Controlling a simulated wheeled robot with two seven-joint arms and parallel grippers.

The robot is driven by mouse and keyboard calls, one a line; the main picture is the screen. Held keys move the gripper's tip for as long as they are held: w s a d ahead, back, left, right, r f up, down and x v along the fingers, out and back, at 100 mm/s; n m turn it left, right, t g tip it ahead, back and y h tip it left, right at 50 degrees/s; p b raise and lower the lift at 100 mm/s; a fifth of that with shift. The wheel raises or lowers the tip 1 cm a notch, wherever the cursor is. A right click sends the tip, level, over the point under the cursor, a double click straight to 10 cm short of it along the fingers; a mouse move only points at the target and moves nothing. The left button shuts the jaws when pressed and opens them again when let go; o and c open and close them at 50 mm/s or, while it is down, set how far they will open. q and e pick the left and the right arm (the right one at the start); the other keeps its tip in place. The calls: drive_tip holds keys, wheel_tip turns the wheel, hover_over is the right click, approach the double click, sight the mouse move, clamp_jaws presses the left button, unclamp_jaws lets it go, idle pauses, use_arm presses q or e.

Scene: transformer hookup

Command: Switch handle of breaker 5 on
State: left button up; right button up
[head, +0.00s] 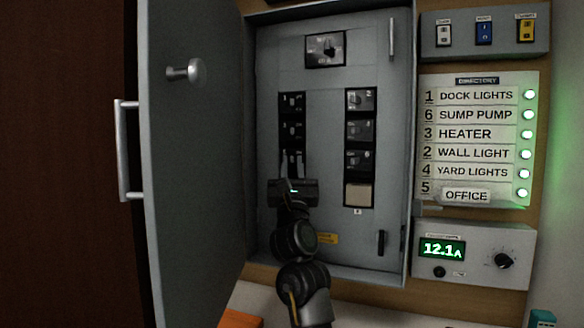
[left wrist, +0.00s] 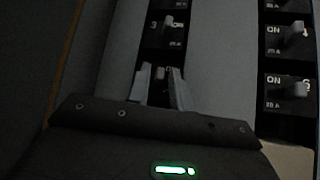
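Breaker 5 is the third breaker down in the left column of the open panel. Its dark handle (left wrist: 160,73) shows between my left fingertips in the left wrist view, and its body is mostly hidden by my gripper. My left gripper (head: 292,160) is at this breaker, pointing up the column. In the left wrist view the two pale fingers of the gripper (left wrist: 161,80) stand apart, one on each side of the handle; whether they touch it I cannot tell. The directory's row 5, OFFICE (head: 466,196), has a lit green lamp (head: 522,193). My right gripper is not in view.
Breaker 3 (head: 292,131) is just above; breakers 2, 4 and 6 (head: 360,160) form the right column. The main switch (head: 325,49) is at the top. The open panel door (head: 195,170) stands at left. A meter (head: 442,250) reads 12.1A.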

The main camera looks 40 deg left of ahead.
use_arm(q)
drive_tip(key=shift+o, duration=0.8)
